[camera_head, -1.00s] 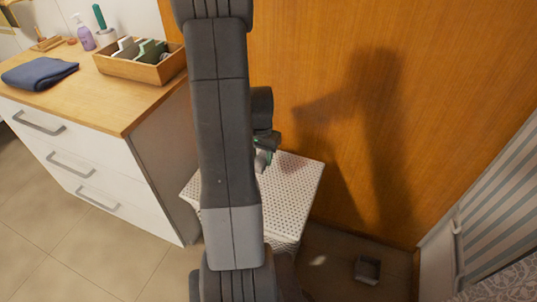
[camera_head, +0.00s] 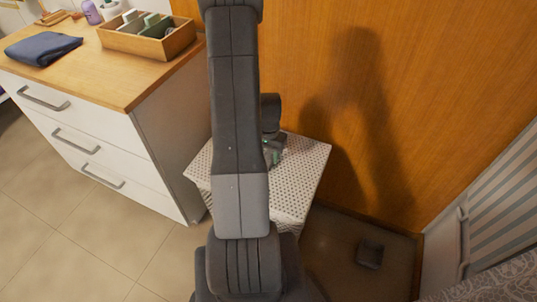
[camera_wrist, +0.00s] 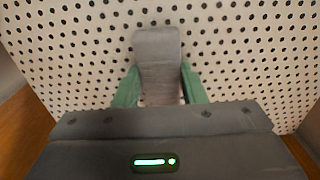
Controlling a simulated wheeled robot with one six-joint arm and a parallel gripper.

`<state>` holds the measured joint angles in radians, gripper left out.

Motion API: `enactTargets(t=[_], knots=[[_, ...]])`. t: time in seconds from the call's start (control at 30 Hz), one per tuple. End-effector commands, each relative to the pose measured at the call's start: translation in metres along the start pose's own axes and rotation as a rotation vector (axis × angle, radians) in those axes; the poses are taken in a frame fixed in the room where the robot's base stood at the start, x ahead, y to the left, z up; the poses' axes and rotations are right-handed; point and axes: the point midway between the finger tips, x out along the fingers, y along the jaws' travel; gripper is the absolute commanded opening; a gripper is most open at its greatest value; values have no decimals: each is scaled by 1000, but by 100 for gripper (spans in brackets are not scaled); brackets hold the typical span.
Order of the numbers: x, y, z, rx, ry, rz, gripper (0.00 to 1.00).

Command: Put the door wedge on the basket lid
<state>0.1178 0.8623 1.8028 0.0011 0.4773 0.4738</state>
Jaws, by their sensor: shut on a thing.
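The door wedge (camera_wrist: 158,48) is a grey, flat-looking block in the wrist view. My gripper (camera_wrist: 159,72) has green fingers shut on its two sides, and the wedge's far end sticks out beyond the fingertips. The basket lid (camera_wrist: 235,60) is white with rows of small holes and fills the view behind the wedge. In the head view the lid (camera_head: 305,160) tops a white basket by the wooden wall. My gripper (camera_head: 273,153) is over the lid there, partly hidden by my arm. I cannot tell whether the wedge touches the lid.
A white drawer cabinet (camera_head: 95,130) stands left of the basket. Its wooden top holds a folded blue cloth (camera_head: 43,48) and a wooden organiser box (camera_head: 150,42). A wooden wall (camera_head: 300,60) rises behind the basket. A small dark box (camera_head: 370,253) sits on the floor at right.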

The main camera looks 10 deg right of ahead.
Motion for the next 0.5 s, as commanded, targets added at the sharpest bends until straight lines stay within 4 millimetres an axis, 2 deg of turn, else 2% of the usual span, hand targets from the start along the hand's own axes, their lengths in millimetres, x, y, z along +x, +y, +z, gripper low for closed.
enactTargets(t=[0.2, 0.23, 0.3, 0.33, 0.5], knots=[[4, 0, 0, 0, 0, 0, 14], [3, 0, 0, 0, 0, 0, 41], [2, 0, 0, 0, 0, 0, 55], [2, 0, 0, 0, 0, 0, 59], [2, 0, 0, 0, 0, 0, 59]])
